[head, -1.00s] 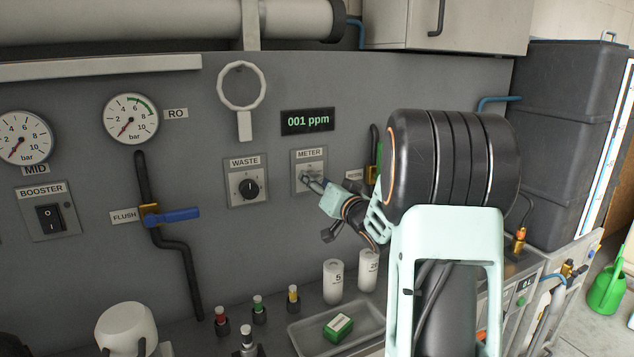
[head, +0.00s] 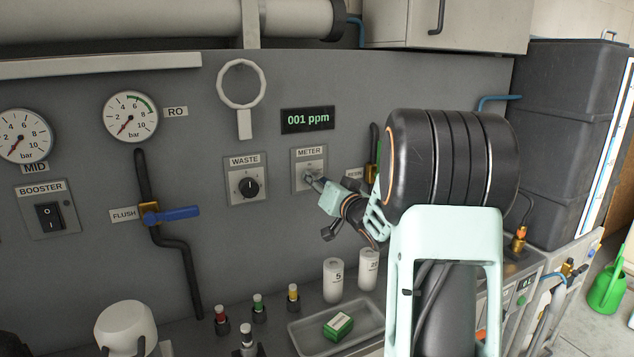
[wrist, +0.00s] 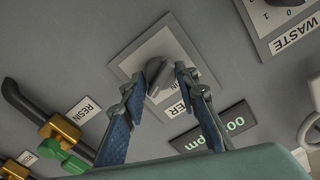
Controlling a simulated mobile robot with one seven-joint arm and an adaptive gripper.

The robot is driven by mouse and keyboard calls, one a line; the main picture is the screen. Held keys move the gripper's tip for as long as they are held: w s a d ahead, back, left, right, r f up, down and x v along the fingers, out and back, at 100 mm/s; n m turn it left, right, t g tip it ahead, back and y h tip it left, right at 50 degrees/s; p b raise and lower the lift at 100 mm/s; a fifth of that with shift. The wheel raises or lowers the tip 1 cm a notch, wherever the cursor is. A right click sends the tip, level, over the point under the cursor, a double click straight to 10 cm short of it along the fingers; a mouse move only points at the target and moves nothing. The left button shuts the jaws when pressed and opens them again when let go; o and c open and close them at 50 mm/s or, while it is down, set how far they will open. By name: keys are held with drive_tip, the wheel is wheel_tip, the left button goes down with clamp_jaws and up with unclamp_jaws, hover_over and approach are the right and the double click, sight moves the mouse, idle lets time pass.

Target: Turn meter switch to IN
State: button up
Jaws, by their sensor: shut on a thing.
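The METER switch plate (head: 308,158) is on the grey panel below the display in the head view. It also shows in the wrist view (wrist: 150,52), where its grey knob (wrist: 160,77) sits between my fingertips. My gripper (head: 313,180) reaches the plate from the lower right and is shut on the knob. In the wrist view my gripper (wrist: 168,78) has one finger on each side of the knob. The fingers and knob hide part of the plate's lettering, so the switch position cannot be read. The display (head: 307,120) reads 001 ppm.
The WASTE dial (head: 248,188) is just left of the METER plate. A RESIN label and a brass valve with a green handle (wrist: 62,132) are on the other side. Below are two white bottles (head: 333,281) and a tray (head: 300,339) holding a green box.

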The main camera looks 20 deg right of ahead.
drive_tip(key=shift+a+n+b, duration=0.15)
drive_tip(key=shift+n+b, duration=5.3)
drive_tip(key=shift+n, duration=1.35)
drive_tip(key=o, duration=1.1)
drive_tip(key=shift+o, duration=0.2)
drive_tip(key=s, duration=1.2)
drive_tip(key=shift+d, duration=0.2)
